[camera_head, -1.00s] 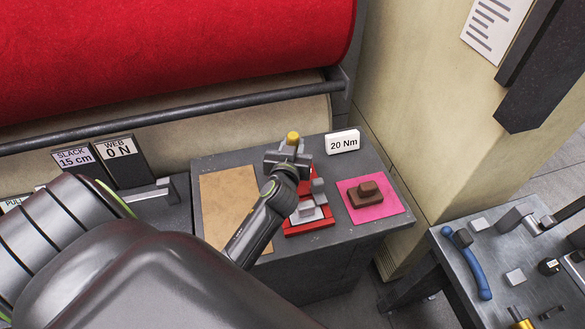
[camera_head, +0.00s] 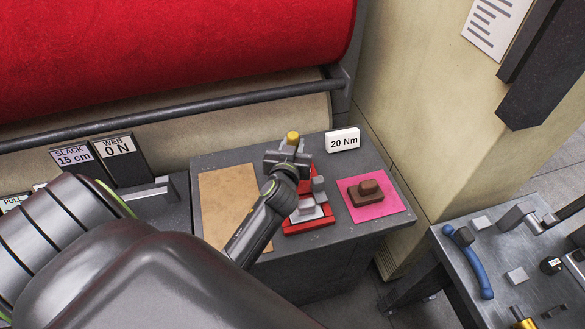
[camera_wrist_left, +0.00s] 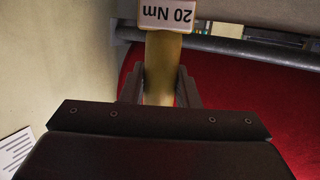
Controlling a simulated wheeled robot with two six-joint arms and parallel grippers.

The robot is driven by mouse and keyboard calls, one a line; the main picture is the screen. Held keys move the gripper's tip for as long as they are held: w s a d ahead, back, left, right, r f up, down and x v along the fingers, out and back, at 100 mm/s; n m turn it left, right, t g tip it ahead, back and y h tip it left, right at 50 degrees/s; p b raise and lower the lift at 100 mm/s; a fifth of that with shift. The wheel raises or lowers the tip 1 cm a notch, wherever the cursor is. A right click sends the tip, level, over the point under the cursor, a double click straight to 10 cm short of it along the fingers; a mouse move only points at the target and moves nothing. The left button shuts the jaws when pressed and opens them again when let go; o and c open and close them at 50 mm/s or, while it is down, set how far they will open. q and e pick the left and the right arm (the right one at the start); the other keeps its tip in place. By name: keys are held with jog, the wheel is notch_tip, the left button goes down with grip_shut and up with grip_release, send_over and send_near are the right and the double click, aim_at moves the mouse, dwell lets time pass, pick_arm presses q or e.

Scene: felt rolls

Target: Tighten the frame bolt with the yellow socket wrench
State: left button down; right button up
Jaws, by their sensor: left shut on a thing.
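The yellow socket wrench (camera_head: 293,135) shows only as a yellow tip above my left gripper (camera_head: 288,157) in the head view. In the left wrist view the yellow shaft (camera_wrist_left: 162,66) stands between the two fingers of my left gripper (camera_wrist_left: 160,88), which is shut on it. The gripper is over the back part of a red frame (camera_head: 309,226) with grey blocks on the bench. The frame bolt is not distinguishable; the gripper and arm cover that part. My right gripper is not in view.
A "20 Nm" sign (camera_head: 343,140) stands behind the frame, right of the gripper. A brown block (camera_head: 366,199) sits on a pink mat (camera_head: 388,206). A tan board (camera_head: 225,190) lies left. A side table (camera_head: 500,255) holds a blue-handled tool (camera_head: 474,267) and other tools.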

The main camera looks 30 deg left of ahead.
aim_at(293, 136)
pick_arm(q)
jog(key=shift+f, duration=0.2)
dwell(0.4)
jog(key=shift+s+f, duration=0.1)
jog(key=shift+f, duration=0.05)
dwell(1.4)
jog(key=shift+r+b, duration=0.2)
jog(key=shift+b, duration=0.15)
dwell(2.2)
dwell(1.8)
jog(key=shift+r+p, duration=2.95)
jog(key=shift+r, duration=0.65)
